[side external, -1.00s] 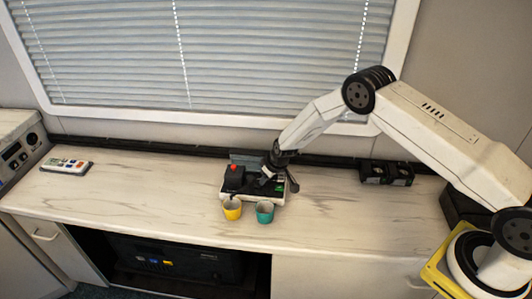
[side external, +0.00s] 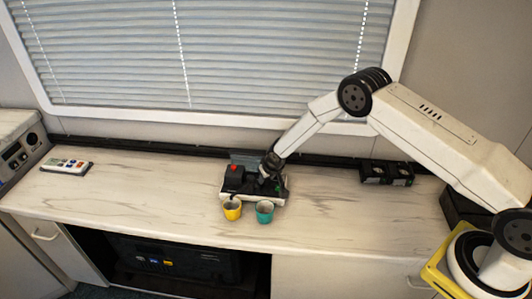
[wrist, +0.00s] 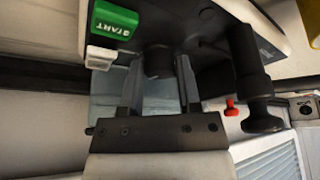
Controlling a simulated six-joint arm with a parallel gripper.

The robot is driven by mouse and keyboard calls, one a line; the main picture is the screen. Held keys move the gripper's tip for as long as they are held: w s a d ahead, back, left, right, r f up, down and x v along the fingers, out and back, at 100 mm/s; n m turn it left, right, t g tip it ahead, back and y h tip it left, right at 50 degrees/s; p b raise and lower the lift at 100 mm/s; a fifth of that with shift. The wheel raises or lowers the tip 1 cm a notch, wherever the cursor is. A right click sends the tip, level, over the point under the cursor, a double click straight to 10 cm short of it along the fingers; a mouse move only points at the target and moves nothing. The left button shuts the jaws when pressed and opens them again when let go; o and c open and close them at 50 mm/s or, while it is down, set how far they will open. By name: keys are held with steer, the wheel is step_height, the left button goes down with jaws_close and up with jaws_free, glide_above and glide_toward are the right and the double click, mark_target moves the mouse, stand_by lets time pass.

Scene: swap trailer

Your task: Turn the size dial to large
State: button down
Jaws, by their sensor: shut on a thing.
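The size dial (wrist: 159,62) appears as a dark round knob between the fingers of my gripper (wrist: 158,84) in the wrist view. My gripper is shut on it. The dial's markings and pointer are not visible, so its setting cannot be read. The dial sits on a small machine with a white front edge (side external: 250,198) on the counter. My gripper (side external: 268,176) is over the machine's right part in the side view and hides the dial there. The green START button (wrist: 114,20) is beside my gripper in the wrist view.
A yellow cup (side external: 232,212) and a teal cup (side external: 265,214) stand close in front of the machine. A black handle (wrist: 251,70) is near my gripper. Black cassettes (side external: 386,174) lie right; a remote (side external: 66,166) lies far left.

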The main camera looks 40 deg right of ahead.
steer(key=shift+m+h, duration=0.5)
steer(key=shift+m, duration=0.9)
steer(key=shift+m+g+h, duration=0.3)
steer(key=shift+m, duration=1)
steer(key=shift+c, duration=1.5)
jaws_free()
steer(key=shift+n, duration=0.7)
steer(key=shift+n+y, duration=0.4)
steer(key=shift+n, duration=0.4)
steer(key=shift+n+y, duration=0.5)
steer(key=shift+n, duration=1)
steer(key=shift+d+n+y, duration=0.1)
steer(key=shift+n+y, duration=0.8)
steer(key=shift+n, duration=1.2)
